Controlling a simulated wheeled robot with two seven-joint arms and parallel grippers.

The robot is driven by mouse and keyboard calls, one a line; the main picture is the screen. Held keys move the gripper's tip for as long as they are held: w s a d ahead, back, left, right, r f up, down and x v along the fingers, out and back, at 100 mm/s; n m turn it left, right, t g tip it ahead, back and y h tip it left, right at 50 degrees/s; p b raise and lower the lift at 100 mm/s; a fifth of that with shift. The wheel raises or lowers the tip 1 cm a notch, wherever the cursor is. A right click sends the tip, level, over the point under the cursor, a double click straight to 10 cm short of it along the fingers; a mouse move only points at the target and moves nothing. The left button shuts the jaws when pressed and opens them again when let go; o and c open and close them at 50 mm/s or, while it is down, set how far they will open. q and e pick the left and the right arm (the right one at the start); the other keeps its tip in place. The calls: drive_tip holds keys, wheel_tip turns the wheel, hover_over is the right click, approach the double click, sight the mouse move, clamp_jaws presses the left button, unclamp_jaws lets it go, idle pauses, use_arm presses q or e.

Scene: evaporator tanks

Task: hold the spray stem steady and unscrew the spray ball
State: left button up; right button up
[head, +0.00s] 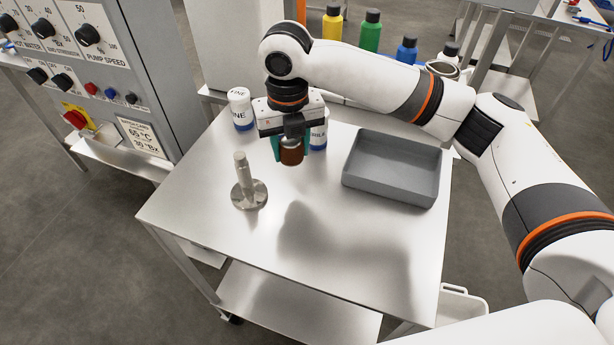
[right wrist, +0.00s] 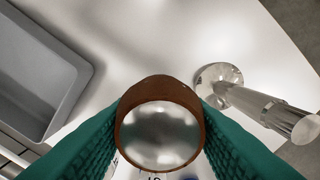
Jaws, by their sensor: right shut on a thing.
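The spray stem (head: 243,178) stands upright on its round flange on the steel table, left of centre, with a bare top and no gripper on it. It also shows in the right wrist view (right wrist: 262,105). My right gripper (head: 291,148) is shut on a brown piece with a shiny round steel end, which looks like the spray ball (head: 291,156). The spray ball fills the space between the green fingers in the right wrist view (right wrist: 159,135). It is held apart from the stem, behind it and to its right, above the table. My left gripper is not in view.
A grey tray (head: 392,192) lies on the right of the table (head: 340,260). A white tub (head: 240,109) stands behind the stem; another tub (head: 320,132) is partly hidden by my gripper. Several coloured bottles stand farther back. The table's front is clear. A control cabinet (head: 150,75) stands left.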

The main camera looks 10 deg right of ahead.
sight(289, 187)
drive_tip(key=shift+w+a+r+n, duration=0.1)
drive_tip(key=shift+a+r+n, duration=0.1)
drive_tip(key=shift+n, duration=0.35)
drive_tip(key=shift+w+a+r+n, duration=0.1)
drive_tip(key=shift+a+n, duration=0.1)
drive_tip(key=shift+n, duration=0.35)
drive_tip(key=shift+f, duration=0.2)
drive_tip(key=shift+n, duration=0.3)
wheel_tip(289, 187, down, 10)
drive_tip(key=shift+r+p, duration=0.1)
drive_tip(key=shift+p, duration=0.8)
drive_tip(key=o, duration=1.1)
wheel_tip(289, 187, up, 12)
drive_tip(key=shift+r+b, duration=0.1)
drive_tip(key=shift+b, duration=0.85)
drive_tip(key=shift+s, duration=0.1)
